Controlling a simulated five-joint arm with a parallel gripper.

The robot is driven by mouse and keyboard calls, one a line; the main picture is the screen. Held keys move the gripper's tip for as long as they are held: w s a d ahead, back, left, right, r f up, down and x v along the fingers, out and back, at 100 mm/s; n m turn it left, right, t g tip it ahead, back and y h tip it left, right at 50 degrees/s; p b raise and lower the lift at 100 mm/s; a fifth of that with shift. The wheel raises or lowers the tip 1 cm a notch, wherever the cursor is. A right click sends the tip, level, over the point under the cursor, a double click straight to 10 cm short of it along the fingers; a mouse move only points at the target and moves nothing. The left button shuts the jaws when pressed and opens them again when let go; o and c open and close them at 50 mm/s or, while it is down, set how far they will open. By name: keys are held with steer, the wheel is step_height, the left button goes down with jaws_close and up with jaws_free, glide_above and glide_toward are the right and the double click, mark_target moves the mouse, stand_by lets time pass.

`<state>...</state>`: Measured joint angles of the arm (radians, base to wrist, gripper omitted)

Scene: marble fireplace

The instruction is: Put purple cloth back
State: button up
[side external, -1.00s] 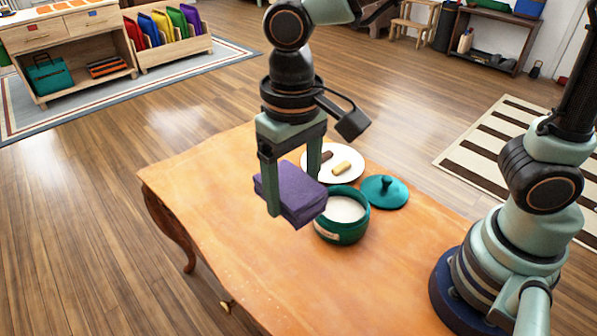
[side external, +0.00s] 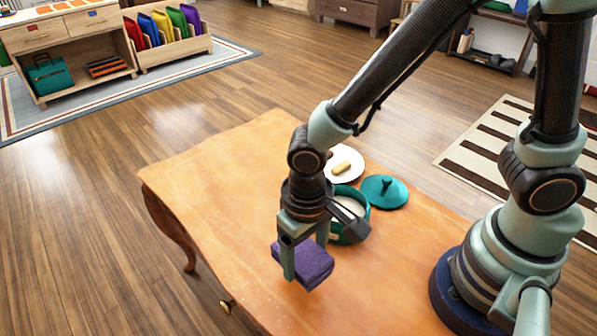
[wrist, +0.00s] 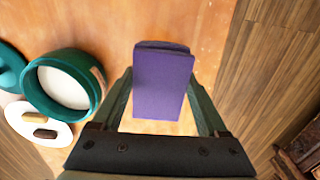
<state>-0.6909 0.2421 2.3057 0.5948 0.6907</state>
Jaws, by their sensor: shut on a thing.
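The purple cloth (side external: 308,264) is a folded, thick square, held between the fingers of my gripper (side external: 304,262) near the front edge of the table. My gripper is shut on it. In the wrist view the cloth (wrist: 163,84) stands out between the two fingers of my gripper (wrist: 163,105), with its folded layers showing at the far end. The side view does not show clearly whether its underside touches the table.
A green pot (wrist: 64,85) with white contents stands beside the cloth on the wooden table (side external: 215,190). Its teal lid (side external: 384,191) and a white plate (side external: 346,166) with small pieces lie behind. The table's left part is clear.

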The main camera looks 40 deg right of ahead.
mark_target(305, 254)
steer(key=shift+f, duration=2.35)
steer(key=shift+f, duration=0.1)
steer(key=o, duration=1.1)
step_height(305, 254, up, 12)
steer(key=shift+r, duration=0.1)
steer(key=w+d+r+t, duration=0.1)
steer(key=d+r+t, duration=0.1)
steer(key=d+r, duration=0.2)
steer(key=w+d+r+t, duration=0.1)
steer(key=d+r, duration=0.3)
steer(key=d, duration=0.5)
steer(key=w+d+r+t, duration=0.2)
steer(key=d+r, duration=0.2)
steer(key=d, duration=0.3)
steer(key=shift+w+t, duration=0.15)
steer(key=shift+t, duration=0.15)
